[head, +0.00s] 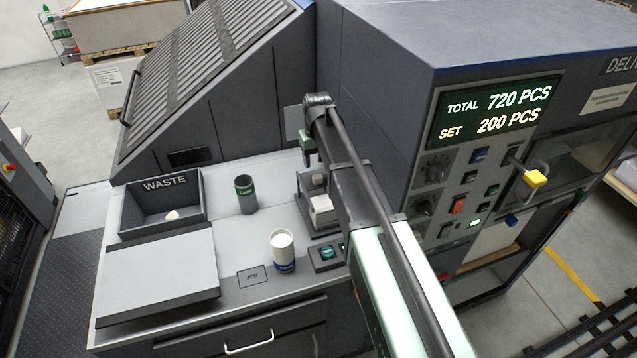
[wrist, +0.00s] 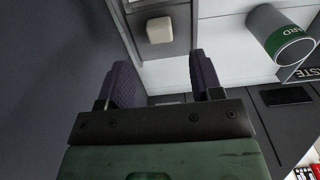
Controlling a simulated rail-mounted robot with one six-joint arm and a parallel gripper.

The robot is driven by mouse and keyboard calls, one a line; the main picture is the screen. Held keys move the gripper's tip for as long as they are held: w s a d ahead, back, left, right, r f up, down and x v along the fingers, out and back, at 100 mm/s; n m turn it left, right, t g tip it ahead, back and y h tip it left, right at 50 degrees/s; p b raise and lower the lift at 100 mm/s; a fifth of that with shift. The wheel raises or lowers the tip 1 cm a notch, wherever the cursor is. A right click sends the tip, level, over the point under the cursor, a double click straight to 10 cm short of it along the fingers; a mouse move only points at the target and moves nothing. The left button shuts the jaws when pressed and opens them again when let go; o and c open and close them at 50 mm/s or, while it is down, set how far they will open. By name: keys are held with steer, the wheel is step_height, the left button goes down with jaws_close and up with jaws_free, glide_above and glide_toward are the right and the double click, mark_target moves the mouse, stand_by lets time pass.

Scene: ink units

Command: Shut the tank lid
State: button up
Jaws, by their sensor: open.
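A small dark grey unit (head: 322,226) stands on the white worktop beside the tall cabinet, partly hidden by my arm. I cannot tell for sure which part is the tank lid. The wrist view shows a pale rounded block (wrist: 160,30) on a dark grey surface beyond my fingertips. My gripper (head: 306,152) hangs above and behind the unit in the head view. Its dark fingers (wrist: 160,76) are apart, with nothing between them.
A dark cup with a green band (head: 245,195) and a white cup with a blue base (head: 283,252) stand left of the unit. The WASTE bin (head: 160,208) holds a pale lump. A flat grey panel (head: 158,275) lies before it. The cabinet (head: 390,110) walls off the right.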

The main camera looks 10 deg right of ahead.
mark_target(318, 176)
step_height(318, 176, down, 8)
steer(key=b, duration=0.5)
steer(key=shift+r+b, duration=0.2)
steer(key=shift+b, duration=0.2)
steer(key=shift+r, duration=0.15)
